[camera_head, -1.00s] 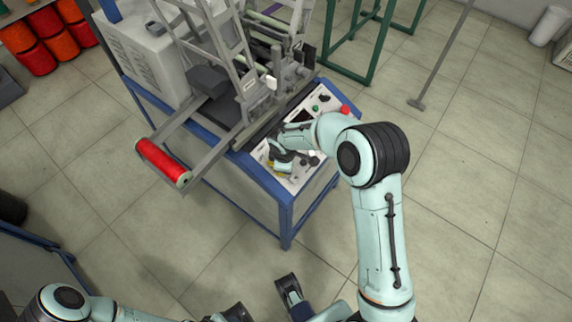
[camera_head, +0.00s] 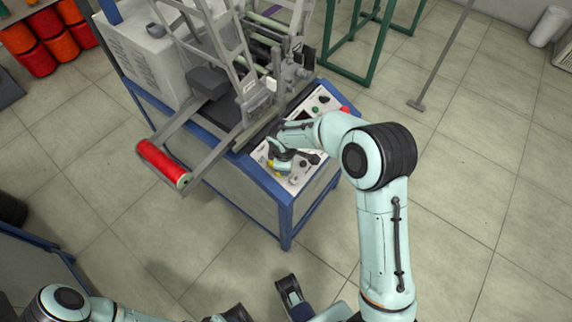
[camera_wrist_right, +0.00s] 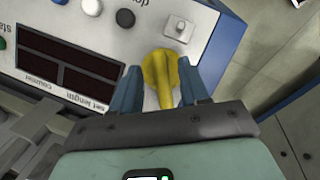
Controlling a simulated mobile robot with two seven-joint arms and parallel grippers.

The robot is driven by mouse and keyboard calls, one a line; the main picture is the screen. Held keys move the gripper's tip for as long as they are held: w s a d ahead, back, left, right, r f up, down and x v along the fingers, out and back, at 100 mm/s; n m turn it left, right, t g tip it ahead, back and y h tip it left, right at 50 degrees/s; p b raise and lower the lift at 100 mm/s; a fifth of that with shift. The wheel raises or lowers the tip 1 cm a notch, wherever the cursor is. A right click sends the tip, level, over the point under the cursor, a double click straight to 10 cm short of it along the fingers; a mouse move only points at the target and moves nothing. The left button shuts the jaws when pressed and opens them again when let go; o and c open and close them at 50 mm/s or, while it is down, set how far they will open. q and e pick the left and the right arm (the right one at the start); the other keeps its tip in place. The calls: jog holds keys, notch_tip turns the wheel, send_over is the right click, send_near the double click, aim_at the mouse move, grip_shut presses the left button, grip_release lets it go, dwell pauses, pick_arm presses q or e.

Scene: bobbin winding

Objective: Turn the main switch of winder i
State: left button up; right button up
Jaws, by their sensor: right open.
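The winder's sloped control panel (camera_head: 299,184) is at the middle of the head view. Its yellow rotary switch (camera_wrist_right: 162,72) is in the upper middle of the right wrist view. My right gripper (camera_wrist_right: 162,88) is open, with one blue finger on each side of the yellow knob; I cannot tell whether they touch it. In the head view my right gripper (camera_head: 280,160) is low over the panel and hides most of the switch. My left arm lies along the bottom left edge of the head view; the state of its gripper is unclear.
Beside the switch are a small metal toggle (camera_wrist_right: 179,28), a black knob (camera_wrist_right: 125,18) and dark displays (camera_wrist_right: 70,65). A red emergency button (camera_head: 345,110) is on the panel's far end. A red roll (camera_head: 162,163) sticks out at left.

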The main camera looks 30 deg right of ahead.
jog(key=p+v, duration=0.1)
jog(key=v, duration=1)
jog(key=shift+r, duration=0.15)
jog(key=shift+s+a, duration=0.1)
jog(key=s+a+f+m+g+y+p, duration=0.1)
jog(key=s+a+f+m+y+p, duration=0.25)
jog(key=f, duration=0.65)
jog(key=s+a+f+m+p, duration=0.2)
jog(key=s+f+m, duration=0.1)
jog(key=s, duration=0.5)
jog(key=s+a+f+m+g+y+p, duration=0.1)
jog(key=s+a+f+m+p, duration=0.1)
jog(key=s, duration=0.6)
jog(key=s+a+f+m+p, duration=0.2)
jog(key=s+a+f+m, duration=0.2)
jog(key=s, duration=0.4)
notch_tip(320, 180, down, 3)
jog(key=shift+r+m+g+y, duration=0.1)
jog(key=shift+m+g+y, duration=0.3)
jog(key=shift+m, duration=0.45)
jog(key=shift+s+a, duration=0.1)
